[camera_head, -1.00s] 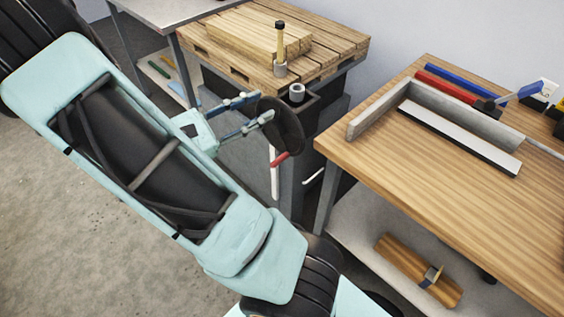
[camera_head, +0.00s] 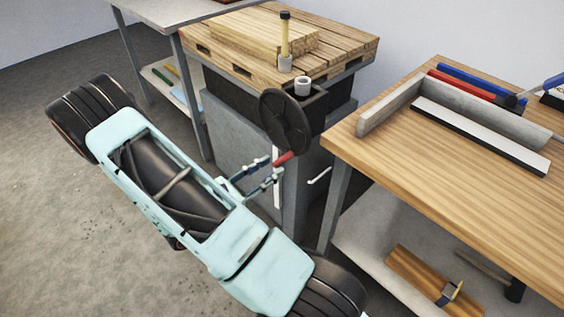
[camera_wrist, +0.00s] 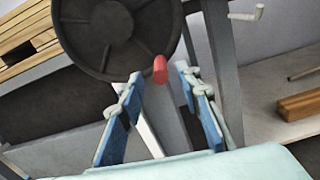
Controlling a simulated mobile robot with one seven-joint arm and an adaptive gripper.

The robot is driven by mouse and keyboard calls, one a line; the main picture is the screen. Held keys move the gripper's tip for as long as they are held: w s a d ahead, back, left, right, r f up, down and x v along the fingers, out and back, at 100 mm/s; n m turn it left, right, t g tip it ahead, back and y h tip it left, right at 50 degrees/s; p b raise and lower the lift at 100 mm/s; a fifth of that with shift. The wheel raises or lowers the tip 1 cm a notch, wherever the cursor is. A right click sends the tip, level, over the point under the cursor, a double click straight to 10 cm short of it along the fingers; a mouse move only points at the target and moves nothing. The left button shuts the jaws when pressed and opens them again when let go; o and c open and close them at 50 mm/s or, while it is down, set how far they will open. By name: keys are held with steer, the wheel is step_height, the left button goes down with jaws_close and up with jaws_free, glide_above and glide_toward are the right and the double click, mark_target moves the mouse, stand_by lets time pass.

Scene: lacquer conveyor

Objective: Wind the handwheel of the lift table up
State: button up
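The lift table (camera_head: 232,135) is a grey cabinet with a slatted wooden top. Its black handwheel (camera_head: 283,122) faces me on the front. A red handle (camera_head: 285,158) sticks out at the wheel's lower edge. My gripper (camera_head: 270,170) is just in front of this handle, its two blue fingers apart. In the wrist view the handwheel (camera_wrist: 117,34) fills the upper middle. The red handle (camera_wrist: 160,69) shows beyond and between the open fingertips of my gripper (camera_wrist: 160,78). I see no contact between fingers and handle there.
A wooden workbench (camera_head: 440,160) stands close on the right, with a metal angle (camera_head: 470,110) on top. A white crank (camera_head: 319,177) sticks out right of the wheel, beside the bench. A grey table (camera_head: 160,12) stands at the back left. The floor at left is clear.

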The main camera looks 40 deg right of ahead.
mark_target(292, 153)
steer(key=d, duration=0.5)
steer(key=shift+w+b, duration=0.2)
steer(key=shift+b, duration=0.1)
jaws_close()
